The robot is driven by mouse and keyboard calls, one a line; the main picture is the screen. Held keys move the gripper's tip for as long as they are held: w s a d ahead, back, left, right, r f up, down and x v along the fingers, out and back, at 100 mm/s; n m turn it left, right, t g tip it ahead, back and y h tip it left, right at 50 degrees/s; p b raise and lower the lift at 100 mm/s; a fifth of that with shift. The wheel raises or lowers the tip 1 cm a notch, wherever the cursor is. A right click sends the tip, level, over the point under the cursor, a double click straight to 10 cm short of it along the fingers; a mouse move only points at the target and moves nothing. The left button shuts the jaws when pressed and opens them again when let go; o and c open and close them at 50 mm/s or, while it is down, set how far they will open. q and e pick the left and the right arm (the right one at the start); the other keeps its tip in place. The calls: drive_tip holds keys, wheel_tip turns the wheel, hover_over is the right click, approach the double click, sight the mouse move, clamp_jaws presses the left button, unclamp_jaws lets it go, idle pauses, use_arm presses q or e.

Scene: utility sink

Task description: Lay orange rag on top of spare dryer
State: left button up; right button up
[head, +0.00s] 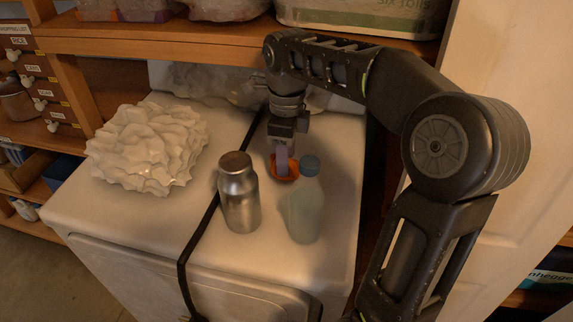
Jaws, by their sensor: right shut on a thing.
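The spare dryer (110,217) is a white box-shaped machine whose top fills the middle of the head view. My right gripper (282,165) reaches down over the right part of its top. It is shut on the orange rag (287,178), a small orange patch at its fingertips. The rag is at or just above the dryer top; I cannot tell if it touches. Part of the rag is hidden by the fingers and by a bottle in front. My left gripper is not in view.
A silver metal bottle (239,194) and a pale green bottle with a blue cap (305,203) stand in front of the gripper. A white ruffled object (147,148) sits at left. A black strap (198,236) crosses the dryer. A wooden shelf (180,42) hangs behind.

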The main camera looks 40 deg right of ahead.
wheel_tip(320, 180, down, 3)
drive_tip(key=shift+f+p, duration=0.2)
drive_tip(key=shift+p, duration=0.1)
drive_tip(key=o, duration=1.2)
drive_tip(key=shift+o, duration=0.2)
wheel_tip(320, 180, up, 8)
drive_tip(key=shift+s+f, duration=0.15)
drive_tip(key=shift+f, duration=0.1)
